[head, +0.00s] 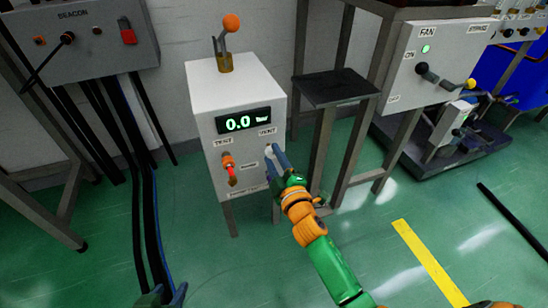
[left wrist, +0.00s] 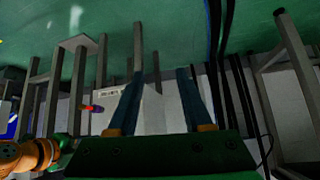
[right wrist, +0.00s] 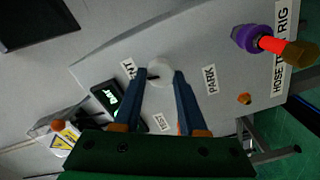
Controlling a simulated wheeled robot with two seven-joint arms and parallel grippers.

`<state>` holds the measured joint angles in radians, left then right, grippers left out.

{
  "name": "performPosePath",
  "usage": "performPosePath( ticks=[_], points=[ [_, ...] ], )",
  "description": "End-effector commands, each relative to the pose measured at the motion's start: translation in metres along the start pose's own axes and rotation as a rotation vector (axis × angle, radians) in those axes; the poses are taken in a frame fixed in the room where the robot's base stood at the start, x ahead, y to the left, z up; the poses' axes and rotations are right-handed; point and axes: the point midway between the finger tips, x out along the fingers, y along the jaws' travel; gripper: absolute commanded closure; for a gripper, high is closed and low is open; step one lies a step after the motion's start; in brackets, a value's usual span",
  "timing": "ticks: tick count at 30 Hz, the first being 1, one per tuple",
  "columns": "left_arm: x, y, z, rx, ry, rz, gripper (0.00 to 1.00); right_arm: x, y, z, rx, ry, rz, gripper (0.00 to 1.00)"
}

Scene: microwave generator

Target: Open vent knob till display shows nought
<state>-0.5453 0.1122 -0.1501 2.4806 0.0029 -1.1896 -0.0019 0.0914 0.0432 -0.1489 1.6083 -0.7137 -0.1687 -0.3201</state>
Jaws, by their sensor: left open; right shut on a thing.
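The white cabinet (head: 235,90) has a dark display (head: 250,120) that reads 0.0 in green, with a small unit beside it. The pale vent knob (right wrist: 160,70) sits on its front, below a label that seems to read VENT (head: 267,132). My right gripper (head: 275,156) is shut on this knob; in the right wrist view its blue fingers (right wrist: 160,76) are on both sides of it. My left gripper (head: 162,296) is open and empty at the bottom edge of the head view, far from the cabinet; its spread fingers show in the left wrist view (left wrist: 157,85).
An orange-red handle (head: 230,168) hangs left of the knob. An orange-ball lever (head: 230,25) stands on the cabinet top. A dark stool-like stand (head: 335,88) is close on the right. The BEACON box (head: 80,45) with hanging cables is left, the FAN panel (head: 435,60) right.

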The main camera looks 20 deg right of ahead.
Motion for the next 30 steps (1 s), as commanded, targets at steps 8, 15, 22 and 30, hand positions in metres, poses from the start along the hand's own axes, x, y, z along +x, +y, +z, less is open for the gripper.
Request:
performPosePath(
  ticks=[8, 15, 22, 30],
  points=[
    [0.000, 0.000, 0.000, -0.001, 0.001, 0.000, 0.50, 0.000, 0.000, 0.000, 0.001, 0.001, 0.001, 0.29],
    [-0.002, -0.001, 0.006, -0.001, -0.036, -0.001, 0.50, -0.005, 0.001, -0.001, 0.001, 0.000, 0.000, 0.29],
    [-0.018, -0.004, 0.060, -0.014, -0.303, -0.005, 0.50, -0.032, 0.001, -0.001, 0.003, -0.001, -0.002, 0.29],
    [-0.024, -0.005, 0.091, -0.022, -0.453, -0.006, 0.50, -0.067, 0.001, -0.001, 0.001, 0.000, -0.001, 0.29]
  ],
)
